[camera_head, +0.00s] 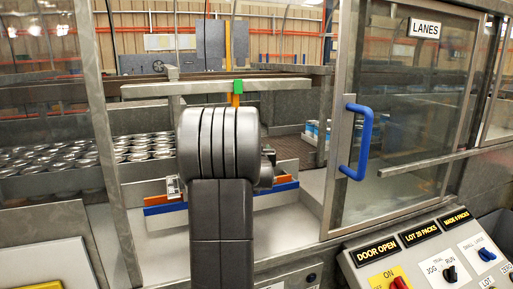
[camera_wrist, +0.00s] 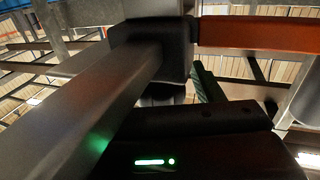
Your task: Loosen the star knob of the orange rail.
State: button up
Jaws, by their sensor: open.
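An orange rail (camera_wrist: 255,35) runs in from the right in the wrist view and ends at a black block (camera_wrist: 152,50). In the head view orange strips show on both sides of my arm, at the right (camera_head: 286,168) above a blue strip (camera_head: 165,209). A dark rounded part (camera_wrist: 162,95) sits under the block, close to my gripper (camera_wrist: 190,100); it may be the star knob, but its shape is too dark to tell. My gripper is open. Its fingertips are mostly hidden, and I cannot tell whether they touch the knob. My arm hides it in the head view.
A grey metal bar (camera_wrist: 85,115) crosses close to the wrist camera. A glazed door (camera_head: 405,110) with a blue handle (camera_head: 357,140) stands right.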

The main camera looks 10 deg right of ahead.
jog(key=shift+w, duration=0.35)
jog(key=c, duration=1)
jog(key=shift+o, duration=0.2)
